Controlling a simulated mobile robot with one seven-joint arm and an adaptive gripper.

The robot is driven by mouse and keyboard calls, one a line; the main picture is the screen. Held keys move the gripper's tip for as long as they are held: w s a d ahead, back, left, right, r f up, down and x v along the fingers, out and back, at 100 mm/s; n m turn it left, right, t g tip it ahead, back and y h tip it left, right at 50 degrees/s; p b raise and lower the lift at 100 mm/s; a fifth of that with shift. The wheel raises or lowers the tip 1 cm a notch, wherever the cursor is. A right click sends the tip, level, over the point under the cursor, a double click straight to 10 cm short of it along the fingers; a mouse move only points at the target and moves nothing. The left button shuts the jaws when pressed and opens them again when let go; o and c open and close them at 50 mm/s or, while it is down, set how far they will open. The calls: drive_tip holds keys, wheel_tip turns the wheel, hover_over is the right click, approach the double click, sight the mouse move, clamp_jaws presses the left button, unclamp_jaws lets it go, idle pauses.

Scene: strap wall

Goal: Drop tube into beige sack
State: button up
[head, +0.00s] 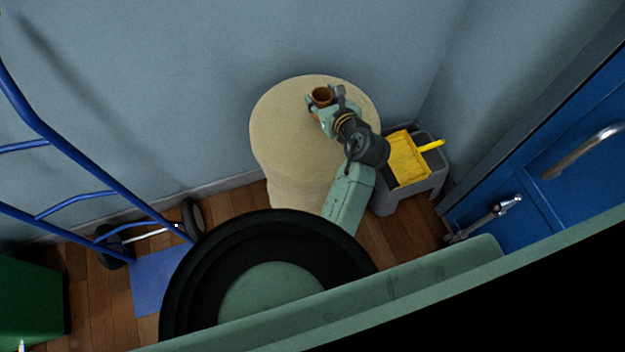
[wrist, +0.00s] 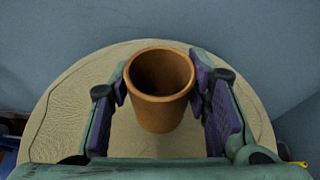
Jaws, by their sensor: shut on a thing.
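A terracotta-brown flowerpot (head: 321,95), round and hollow with a rim, is upright between the fingers of my gripper (head: 325,103). It also shows in the wrist view (wrist: 161,110), with its open mouth towards the camera and a finger pad against each side. My gripper is shut on this pot. A beige round-topped stand (head: 285,125) lies below the pot, and its top also shows in the wrist view (wrist: 65,115). I cannot tell whether the pot touches that top. I see no tube and no beige sack in either view.
A blue hand truck (head: 85,165) is at the left, a green box (head: 30,300) at lower left. A blue door (head: 520,200) is at the right. The stand's left top is clear.

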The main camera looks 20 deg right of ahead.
drive_tip(key=f+b, duration=0.1)
drive_tip(key=f, duration=0.1)
drive_tip(key=f+b, duration=0.1)
drive_tip(key=shift+s+f+b, duration=0.2)
drive_tip(key=shift+f+b, duration=0.15)
drive_tip(key=shift+b, duration=0.05)
drive_tip(key=shift+f+b, duration=0.9)
drive_tip(key=shift+b, duration=0.05)
drive_tip(key=shift+w, duration=0.1)
drive_tip(key=o, duration=1)
drive_tip(key=v, duration=1.2)
